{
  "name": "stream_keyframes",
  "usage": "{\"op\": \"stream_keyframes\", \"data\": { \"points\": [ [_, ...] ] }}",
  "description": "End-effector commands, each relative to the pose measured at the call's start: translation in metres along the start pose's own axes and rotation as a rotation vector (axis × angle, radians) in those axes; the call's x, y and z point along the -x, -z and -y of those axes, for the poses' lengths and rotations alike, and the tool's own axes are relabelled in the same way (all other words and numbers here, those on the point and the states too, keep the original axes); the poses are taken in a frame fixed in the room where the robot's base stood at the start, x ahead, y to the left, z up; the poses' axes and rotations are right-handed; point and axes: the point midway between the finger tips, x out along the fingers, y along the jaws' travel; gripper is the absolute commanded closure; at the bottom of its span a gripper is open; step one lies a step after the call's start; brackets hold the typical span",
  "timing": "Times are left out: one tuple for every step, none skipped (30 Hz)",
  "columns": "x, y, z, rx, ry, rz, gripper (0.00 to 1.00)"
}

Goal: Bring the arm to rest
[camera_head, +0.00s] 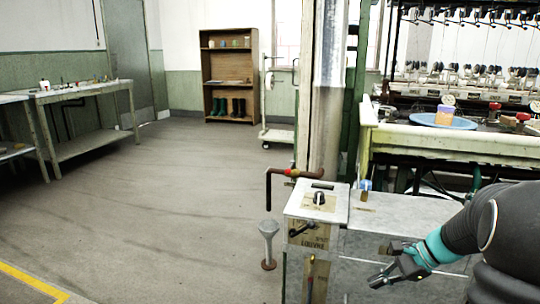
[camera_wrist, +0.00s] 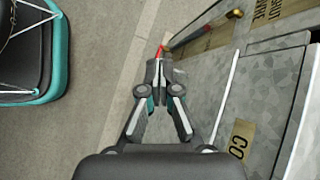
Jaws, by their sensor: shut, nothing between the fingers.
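My arm reaches in from the right edge of the head view, dark with a teal band near the wrist. My gripper (camera_head: 384,265) points left in front of the grey metal cabinets. In the wrist view my gripper (camera_wrist: 159,78) is shut, its fingertips together with nothing between them. The fingertips hide a little of the floor and the cabinet's edge.
Grey cabinets (camera_head: 400,212) lie behind my gripper. The reeling bench (camera_head: 450,142) holds a blue basin (camera_head: 455,122). The floor (camera_head: 170,210) at left is open.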

Motion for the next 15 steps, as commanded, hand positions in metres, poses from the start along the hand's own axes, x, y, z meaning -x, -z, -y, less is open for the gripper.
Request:
{"op": "stream_keyframes", "data": {
  "points": [
    [0.0,-0.008,-0.01,0.069,-0.031,-0.037,1.0],
    [0.0,-0.011,-0.017,0.112,-0.052,-0.061,1.0],
    [0.001,-0.017,-0.026,0.174,-0.082,-0.093,1.0],
    [0.001,-0.021,-0.033,0.223,-0.105,-0.118,1.0],
    [0.002,-0.026,-0.039,0.274,-0.128,-0.142,1.0],
    [0.004,-0.032,-0.048,0.344,-0.16,-0.175,1.0],
    [0.004,-0.037,-0.055,0.398,-0.185,-0.198,1.0],
    [0.006,-0.042,-0.062,0.452,-0.209,-0.223,1.0],
    [0.008,-0.049,-0.07,0.523,-0.239,-0.253,1.0],
    [0.01,-0.054,-0.076,0.572,-0.261,-0.275,1.0],
    [0.011,-0.059,-0.082,0.623,-0.284,-0.296,1.0],
    [0.014,-0.065,-0.089,0.688,-0.31,-0.325,1.0],
    [0.015,-0.07,-0.094,0.736,-0.331,-0.343,1.0],
    [0.017,-0.074,-0.099,0.783,-0.349,-0.364,1.0],
    [0.02,-0.081,-0.106,0.844,-0.373,-0.389,1.0]
  ]
}}
